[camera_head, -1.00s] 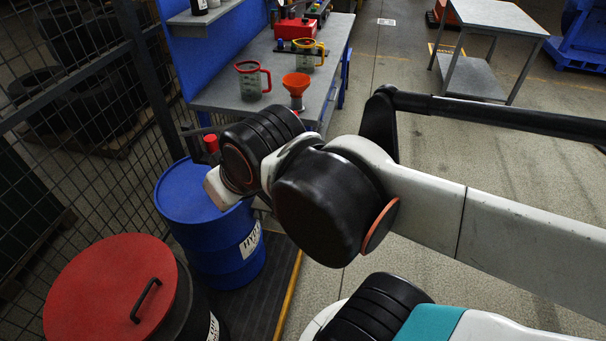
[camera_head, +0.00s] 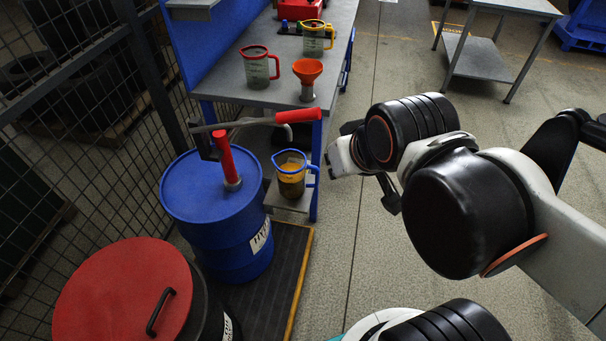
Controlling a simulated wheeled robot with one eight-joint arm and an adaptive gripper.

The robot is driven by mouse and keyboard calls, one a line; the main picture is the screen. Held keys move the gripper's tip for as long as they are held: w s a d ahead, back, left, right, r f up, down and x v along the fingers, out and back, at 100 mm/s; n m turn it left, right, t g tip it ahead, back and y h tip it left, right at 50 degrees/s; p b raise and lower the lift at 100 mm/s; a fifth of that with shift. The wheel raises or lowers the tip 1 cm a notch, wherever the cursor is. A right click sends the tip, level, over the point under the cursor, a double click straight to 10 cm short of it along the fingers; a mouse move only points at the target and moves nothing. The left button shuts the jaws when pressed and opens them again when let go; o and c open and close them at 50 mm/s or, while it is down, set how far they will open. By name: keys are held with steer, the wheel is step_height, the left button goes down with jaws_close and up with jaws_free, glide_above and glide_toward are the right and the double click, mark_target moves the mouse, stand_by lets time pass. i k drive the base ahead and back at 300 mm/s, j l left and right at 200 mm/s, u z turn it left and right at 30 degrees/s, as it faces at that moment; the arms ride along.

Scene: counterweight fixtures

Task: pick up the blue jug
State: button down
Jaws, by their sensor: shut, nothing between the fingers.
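The blue jug (camera_head: 291,185) is clear, with a blue rim and a blue handle on its right side, and holds an amber liquid. It stands upright on a small grey shelf (camera_head: 275,203) beside the blue drum, below the spout of a red-handled pump (camera_head: 229,165). My gripper (camera_head: 390,203) shows only in part as a dark piece below my wrist, to the right of the jug and apart from it. It is shut and empty; the rest is hidden behind my arm.
A blue drum (camera_head: 222,240) stands left of the jug, a red-lidded drum (camera_head: 110,290) nearer. The workbench (camera_head: 225,88) behind bears two red- and yellow-rimmed jugs (camera_head: 258,70) and an orange funnel (camera_head: 307,78). Open floor lies right of the shelf.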

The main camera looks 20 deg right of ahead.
mark_target(290, 164)
steer(key=k+l, duration=0.3)
steer(key=k, duration=0.2)
steer(key=k+l+u, duration=0.1)
steer(key=k+l, duration=0.2)
steer(key=k, duration=0.25)
